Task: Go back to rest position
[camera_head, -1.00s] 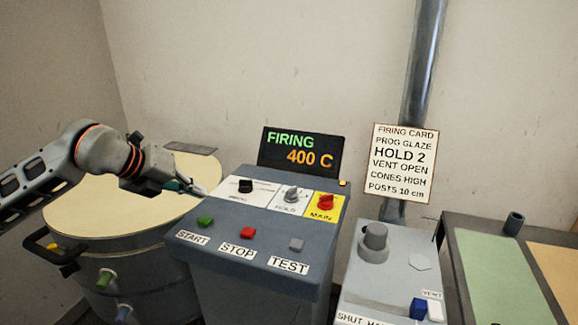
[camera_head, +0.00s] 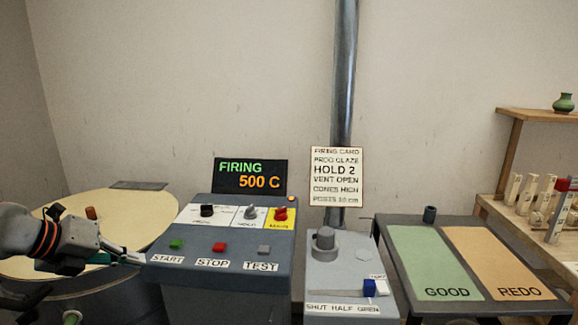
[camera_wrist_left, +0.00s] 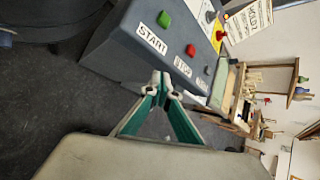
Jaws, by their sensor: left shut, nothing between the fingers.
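My left gripper (camera_head: 138,259) is at the left of the head view, in front of the kiln lid and just left of the control box (camera_head: 225,285). Its green-lined fingers are shut and empty; their tips meet in the left wrist view (camera_wrist_left: 160,80). The START label (camera_head: 168,259) and green button (camera_head: 177,244) are just right of the fingertips in the head view. The fingers look apart from the box. My right gripper is not in view.
The display (camera_head: 250,176) reads FIRING 500 C. The round kiln (camera_head: 120,215) stands at left. A grey vent box (camera_head: 345,275) with a pipe (camera_head: 345,100) stands right of the control box. Farther right are a GOOD/REDO table (camera_head: 390,245) and a wooden shelf (camera_head: 520,115) with a green pot (camera_head: 564,102).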

